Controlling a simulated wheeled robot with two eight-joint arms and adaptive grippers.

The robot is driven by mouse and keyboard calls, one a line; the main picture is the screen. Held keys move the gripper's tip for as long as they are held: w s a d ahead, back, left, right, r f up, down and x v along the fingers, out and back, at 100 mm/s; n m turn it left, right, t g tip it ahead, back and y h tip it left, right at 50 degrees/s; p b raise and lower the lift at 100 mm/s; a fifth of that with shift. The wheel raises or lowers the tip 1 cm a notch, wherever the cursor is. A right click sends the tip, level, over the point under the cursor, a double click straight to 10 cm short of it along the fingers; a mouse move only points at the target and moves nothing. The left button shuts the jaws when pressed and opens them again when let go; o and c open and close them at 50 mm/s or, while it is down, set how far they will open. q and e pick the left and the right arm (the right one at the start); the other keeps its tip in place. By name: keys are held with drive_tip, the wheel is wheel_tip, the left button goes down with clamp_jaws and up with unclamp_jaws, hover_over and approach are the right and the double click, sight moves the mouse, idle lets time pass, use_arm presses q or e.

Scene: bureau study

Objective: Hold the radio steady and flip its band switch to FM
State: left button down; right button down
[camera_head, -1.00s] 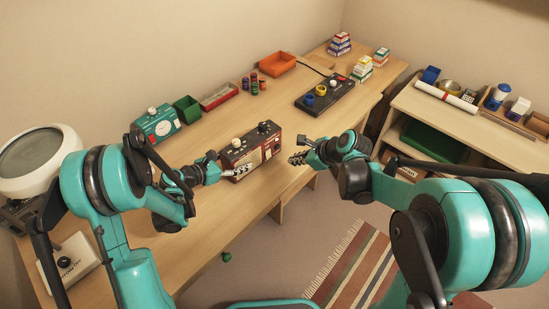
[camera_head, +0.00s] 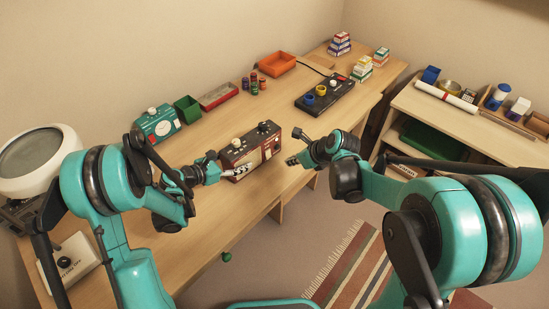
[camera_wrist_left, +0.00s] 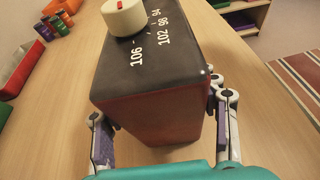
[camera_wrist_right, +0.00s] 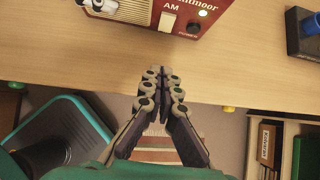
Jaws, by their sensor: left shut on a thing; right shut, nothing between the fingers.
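The radio (camera_head: 255,147), dark red with a black top, stands upright on the desk. Its white dial (camera_wrist_left: 122,16) and several frequency numbers show in the left wrist view. My left gripper (camera_head: 228,173) is shut on the radio's left end, with a finger along each side. In the right wrist view, a pale upright switch piece (camera_wrist_right: 167,21) sits on the radio's front (camera_wrist_right: 205,12) just below the letters AM. No FM label shows there. My right gripper (camera_head: 290,161) is shut and empty, in front of the radio's right end and apart from it; its fingertips (camera_wrist_right: 162,80) meet.
A teal radio-like box (camera_head: 158,123), green bin (camera_head: 187,109), red tray (camera_head: 218,97) and orange tray (camera_head: 276,64) line the back of the desk. A black control panel (camera_head: 325,97) lies to the right. Desk around the radio is clear. A shelf unit (camera_head: 450,115) stands at right.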

sight(268, 154)
drive_tip(key=x, duration=0.7)
drive_tip(key=shift+w+a+f, duration=0.1)
drive_tip(key=shift+f, duration=0.1)
drive_tip(key=shift+w+a, duration=0.8)
drive_tip(key=shift+w, duration=0.15)
drive_tip(key=shift+w+a, duration=0.4)
drive_tip(key=shift+w, duration=0.05)
drive_tip(key=shift+f, duration=0.1)
drive_tip(key=shift+w+a, duration=0.1)
drive_tip(key=shift+w, duration=0.1)
